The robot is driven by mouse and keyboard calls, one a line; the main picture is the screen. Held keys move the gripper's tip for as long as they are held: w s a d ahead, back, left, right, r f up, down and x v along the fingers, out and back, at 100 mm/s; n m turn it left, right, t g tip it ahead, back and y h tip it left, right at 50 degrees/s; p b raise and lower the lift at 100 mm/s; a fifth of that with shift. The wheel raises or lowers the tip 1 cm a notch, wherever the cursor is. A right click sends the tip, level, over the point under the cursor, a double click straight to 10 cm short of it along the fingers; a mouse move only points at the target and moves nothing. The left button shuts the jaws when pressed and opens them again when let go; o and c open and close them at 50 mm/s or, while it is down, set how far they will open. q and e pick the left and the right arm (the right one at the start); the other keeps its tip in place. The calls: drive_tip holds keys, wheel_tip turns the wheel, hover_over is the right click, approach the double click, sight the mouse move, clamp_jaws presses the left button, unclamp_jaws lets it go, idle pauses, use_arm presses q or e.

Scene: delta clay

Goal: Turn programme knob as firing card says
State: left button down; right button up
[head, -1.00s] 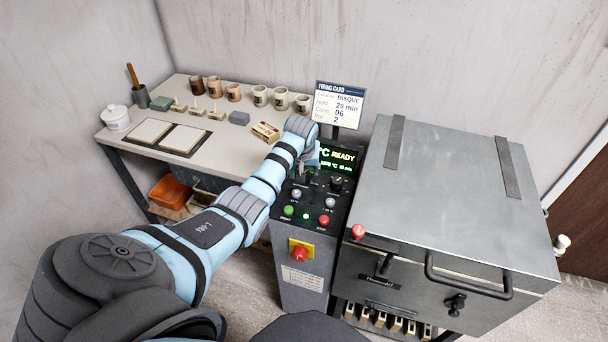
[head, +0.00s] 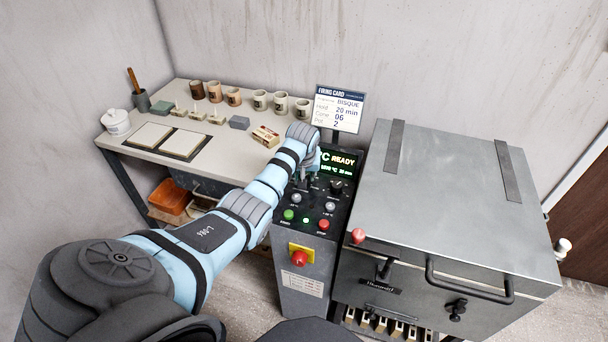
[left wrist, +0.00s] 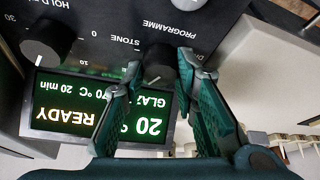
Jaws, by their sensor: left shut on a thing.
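My left gripper (left wrist: 158,72) is shut on the dark programme knob (left wrist: 157,60), one finger on each side of it. A white mark shows at the knob's edge; part of the dial lettering is hidden, but STONE is readable beside it. In the head view my left wrist covers the knob. The firing card (head: 338,108) reads BISQUE, hold 20 min, cone 06 and a last line with 2. The display (left wrist: 95,108) appears upside down in the left wrist view, with READY, 20 min and part of GLAZE behind a finger. My right gripper is out of view.
The hold knob (left wrist: 48,42) sits beside the programme knob. Lower on the control panel (head: 312,250) are small knobs, green and red buttons and a red emergency button (head: 299,258). The kiln (head: 455,200) stands right, its lid shut. A worktable (head: 230,150) with cups and tiles stands left.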

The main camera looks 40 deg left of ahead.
use_arm(q)
drive_tip(key=shift+d+n+g+p, duration=0.1)
drive_tip(key=shift+n+g+p, duration=0.3)
drive_tip(key=shift+n, duration=0.8)
drive_tip(key=shift+w+f+n+y+b, duration=0.1)
drive_tip(key=shift+n+y+b, duration=0.35)
drive_tip(key=shift+n, duration=0.35)
drive_tip(key=shift+n+g, duration=0.4)
drive_tip(key=shift+n, duration=0.1)
drive_tip(key=n+g+b, duration=0.1)
drive_tip(key=n+b, duration=0.2)
drive_tip(key=b, duration=0.4)
drive_tip(key=n+g+y+b, duration=0.1)
drive_tip(key=n+b, duration=0.2)
drive_tip(key=b, duration=0.3)
drive_tip(key=shift+w+f+b, duration=0.15)
drive_tip(key=shift+f+b, duration=0.05)
drive_tip(key=shift+b, duration=0.2)
drive_tip(key=shift+r+n+g+b, duration=0.25)
drive_tip(key=shift+n+g+b, duration=0.05)
drive_tip(key=shift+b, duration=0.35)
drive_tip(key=c, duration=1.3)
unclamp_jaws()
